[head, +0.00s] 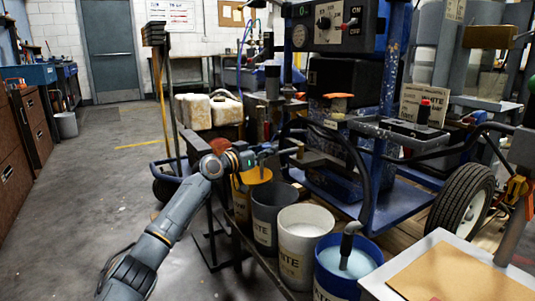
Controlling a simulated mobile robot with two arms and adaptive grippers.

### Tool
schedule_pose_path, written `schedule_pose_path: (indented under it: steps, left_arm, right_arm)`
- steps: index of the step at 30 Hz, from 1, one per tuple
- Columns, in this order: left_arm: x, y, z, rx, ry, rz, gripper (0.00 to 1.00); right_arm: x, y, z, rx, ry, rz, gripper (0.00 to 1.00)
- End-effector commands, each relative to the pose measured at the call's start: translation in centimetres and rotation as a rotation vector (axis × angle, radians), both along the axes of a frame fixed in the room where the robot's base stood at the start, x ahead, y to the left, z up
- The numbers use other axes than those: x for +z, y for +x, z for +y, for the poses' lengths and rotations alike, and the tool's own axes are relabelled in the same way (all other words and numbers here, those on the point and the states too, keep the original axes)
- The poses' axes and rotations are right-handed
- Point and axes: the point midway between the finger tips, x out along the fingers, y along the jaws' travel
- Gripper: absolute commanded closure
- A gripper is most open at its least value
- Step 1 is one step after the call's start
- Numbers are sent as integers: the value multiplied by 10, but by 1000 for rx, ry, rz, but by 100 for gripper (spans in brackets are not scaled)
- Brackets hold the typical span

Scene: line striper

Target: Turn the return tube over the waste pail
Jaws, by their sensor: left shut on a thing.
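My left gripper (268,155) reaches in from the left and is shut on a small part at the front of the blue line striper (378,180). The part is mostly hidden by the fingers and small in view; it may be the return tube. A yellow pail (240,197) stands right below the gripper, with a dark grey pail (265,222) beside it. Both have partly readable labels, so I cannot tell for sure which is the waste pail. My right gripper is out of view.
A white pail (298,255) and a blue pail (325,280) with pale liquid and a dark bent tube (348,238) continue the row. A board-topped table (440,280) is at lower right, near the wheel (466,210). Floor at left is open.

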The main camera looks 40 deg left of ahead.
Motion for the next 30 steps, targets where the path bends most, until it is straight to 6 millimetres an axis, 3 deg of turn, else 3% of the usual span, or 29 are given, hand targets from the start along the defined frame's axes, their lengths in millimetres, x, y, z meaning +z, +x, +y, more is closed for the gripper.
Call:
schedule_pose_path:
  steps: [14,15,18,30]
  left_arm:
    - [-1,-1,2,2,2,3,100]
    - [-1,-1,2,2,2,3,69]
    - [0,-1,2,2,1,2,49]
    - [-1,-4,1,0,0,1,49]
  right_arm:
    - [1,0,0,0,-1,-3,60]
    - [1,-1,0,0,-1,-3,60]
    - [1,0,0,0,-1,-3,60]
    - [1,0,0,-1,1,-3,60]
